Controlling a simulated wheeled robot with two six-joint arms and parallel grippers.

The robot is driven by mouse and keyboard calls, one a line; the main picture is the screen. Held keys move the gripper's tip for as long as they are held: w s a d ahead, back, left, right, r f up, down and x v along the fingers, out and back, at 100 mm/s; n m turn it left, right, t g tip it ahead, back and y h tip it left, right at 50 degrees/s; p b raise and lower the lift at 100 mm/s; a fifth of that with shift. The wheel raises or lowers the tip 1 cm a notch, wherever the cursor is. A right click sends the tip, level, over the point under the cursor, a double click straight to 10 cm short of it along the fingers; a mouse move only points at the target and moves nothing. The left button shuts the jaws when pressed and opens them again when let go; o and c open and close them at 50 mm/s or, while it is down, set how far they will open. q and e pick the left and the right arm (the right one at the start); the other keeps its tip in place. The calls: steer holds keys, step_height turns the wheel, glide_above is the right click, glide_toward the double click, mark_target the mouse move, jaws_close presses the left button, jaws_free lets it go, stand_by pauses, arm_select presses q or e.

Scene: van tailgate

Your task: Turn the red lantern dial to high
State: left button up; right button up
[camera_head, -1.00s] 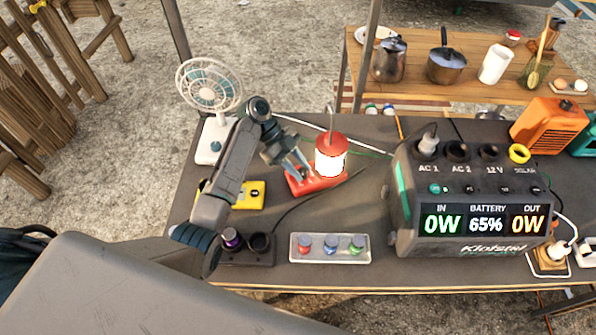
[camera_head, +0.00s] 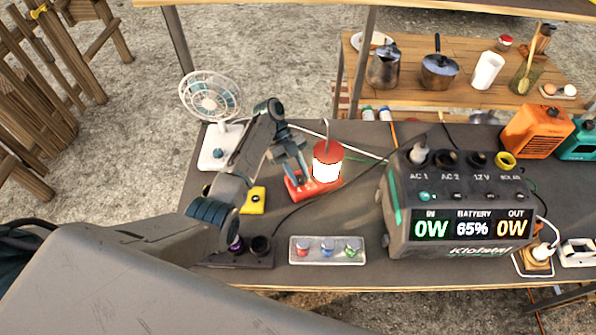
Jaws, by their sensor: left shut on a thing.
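The red lantern (camera_head: 327,160) stands on the dark table, with a red cap, a bright glowing white globe and a wire handle. Its red base (camera_head: 323,186) carries the dial at the front left. My left gripper (camera_head: 297,180) points down at the front left of the base, fingers closed on the dial. The fingers hide the dial, so its setting cannot be read. My right gripper is not in view.
A white fan (camera_head: 212,97) and a yellow device (camera_head: 253,200) stand left. A power station (camera_head: 455,205) showing 65% battery stands right. A button strip (camera_head: 327,250) lies in front.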

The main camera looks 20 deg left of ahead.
arm_select(q)
steer(key=o, duration=1)
steer(key=shift+w+a+r+p, duration=0.2)
steer(key=shift+a+r+p, duration=0.05)
steer(key=shift+r+p, duration=0.1)
steer(key=p+v, duration=0.4)
steer(key=v, duration=0.5)
steer(key=shift+w+a+r, duration=0.2)
steer(key=shift+w+a, duration=0.05)
steer(key=shift+a, duration=0.05)
